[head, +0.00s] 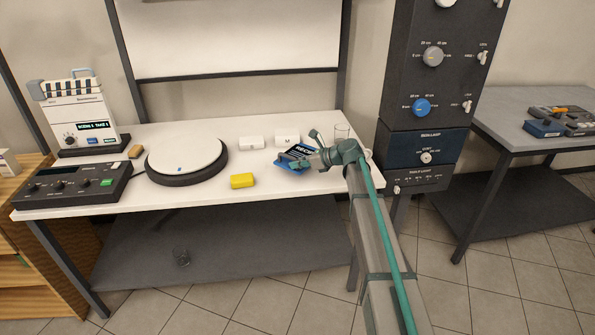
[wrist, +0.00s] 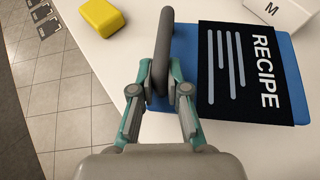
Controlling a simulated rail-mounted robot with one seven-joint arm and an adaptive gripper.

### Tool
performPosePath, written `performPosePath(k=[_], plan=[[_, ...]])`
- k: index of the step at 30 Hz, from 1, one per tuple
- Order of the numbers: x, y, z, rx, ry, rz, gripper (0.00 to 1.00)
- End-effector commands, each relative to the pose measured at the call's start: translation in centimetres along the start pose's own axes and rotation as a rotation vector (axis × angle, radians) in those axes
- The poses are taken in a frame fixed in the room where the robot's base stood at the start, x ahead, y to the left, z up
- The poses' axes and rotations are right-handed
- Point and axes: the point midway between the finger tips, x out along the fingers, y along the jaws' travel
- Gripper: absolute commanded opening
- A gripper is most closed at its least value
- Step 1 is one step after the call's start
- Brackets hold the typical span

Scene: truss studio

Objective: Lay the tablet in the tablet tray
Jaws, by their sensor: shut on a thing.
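The tablet (wrist: 236,62) is a flat blue slab with a black face that reads RECIPE in white; it also shows in the head view (head: 303,150) near the right front of the white bench. My gripper (wrist: 160,92) is shut on the dark grey bar along the tablet's left edge, which looks like its handle. In the head view my gripper (head: 318,156) is over the tablet and hides part of it. Whether the tablet touches the bench cannot be told. No tablet tray can be clearly identified in either view.
A grey side table (head: 497,122) at far right holds dark and blue items.

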Motion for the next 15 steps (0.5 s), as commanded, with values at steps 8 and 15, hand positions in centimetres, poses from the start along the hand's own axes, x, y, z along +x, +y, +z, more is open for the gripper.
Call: performPosePath(k=[8,15], plan=[[1.8,-0.5,-2.6,0.001,-0.001,0.0,0.0],[1.9,-0.5,-3.0,0.0,-0.002,-0.001,0.0]])
